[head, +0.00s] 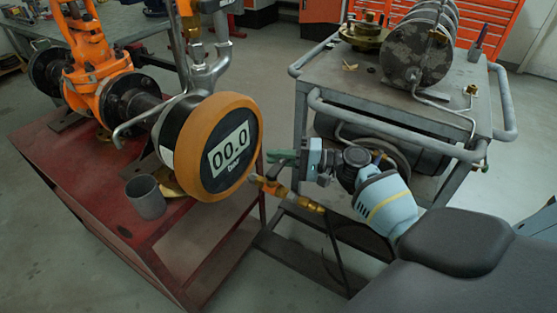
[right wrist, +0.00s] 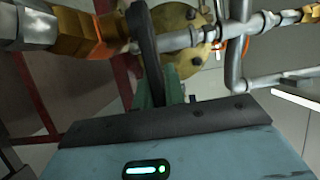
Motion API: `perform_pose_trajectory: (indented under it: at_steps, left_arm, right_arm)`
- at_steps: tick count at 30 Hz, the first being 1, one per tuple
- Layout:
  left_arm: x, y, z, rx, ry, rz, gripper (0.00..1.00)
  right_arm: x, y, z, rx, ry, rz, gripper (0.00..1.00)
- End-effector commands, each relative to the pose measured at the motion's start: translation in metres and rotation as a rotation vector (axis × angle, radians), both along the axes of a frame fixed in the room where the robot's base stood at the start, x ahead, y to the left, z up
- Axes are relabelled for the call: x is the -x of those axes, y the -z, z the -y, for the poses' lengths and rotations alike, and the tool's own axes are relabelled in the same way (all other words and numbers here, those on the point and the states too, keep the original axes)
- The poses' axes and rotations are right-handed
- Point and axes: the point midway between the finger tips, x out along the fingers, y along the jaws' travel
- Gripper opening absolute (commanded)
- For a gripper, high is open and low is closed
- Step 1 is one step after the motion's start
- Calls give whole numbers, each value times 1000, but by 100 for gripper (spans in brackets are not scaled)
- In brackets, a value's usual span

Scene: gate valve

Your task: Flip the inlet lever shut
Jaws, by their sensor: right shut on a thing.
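My right gripper (head: 279,157) is at the right side of the round gauge, above brass fittings (head: 270,185). In the right wrist view, the fingers of my right gripper (right wrist: 158,92) are shut on a dark, flat lever (right wrist: 145,45), which I take to be the inlet lever. The lever stands up from between the fingers and crosses in front of a metal pipe (right wrist: 182,39). In the head view I cannot make the lever out clearly. My left gripper is not in view.
An orange gate valve (head: 92,60) and a grey cup (head: 146,197) are on the red bench (head: 85,190). A grey cart (head: 400,110) stands close behind my right gripper. Open floor lies between bench and cart.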

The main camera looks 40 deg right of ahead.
Motion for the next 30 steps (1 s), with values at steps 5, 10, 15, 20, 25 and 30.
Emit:
perform_pose_trajectory:
  at_steps: [5, 10, 15, 20, 25, 30]
  left_arm:
    - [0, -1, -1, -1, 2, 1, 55]
    - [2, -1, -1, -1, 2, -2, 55]
    - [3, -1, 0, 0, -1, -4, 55]
    - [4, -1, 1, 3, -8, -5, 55]
    - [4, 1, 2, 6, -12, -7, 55]
    - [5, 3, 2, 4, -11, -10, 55]
  right_arm:
    - [0, 0, 0, 1, -2, -1, 0]
    - [0, 0, 0, 1, -2, -1, 29]
    - [0, 0, 0, 1, -1, -1, 34]
    - [1, 0, 1, 1, 0, -1, 34]
    - [12, 1, 12, 2, 0, -1, 34]
    - [31, 1, 32, 2, 0, -2, 34]
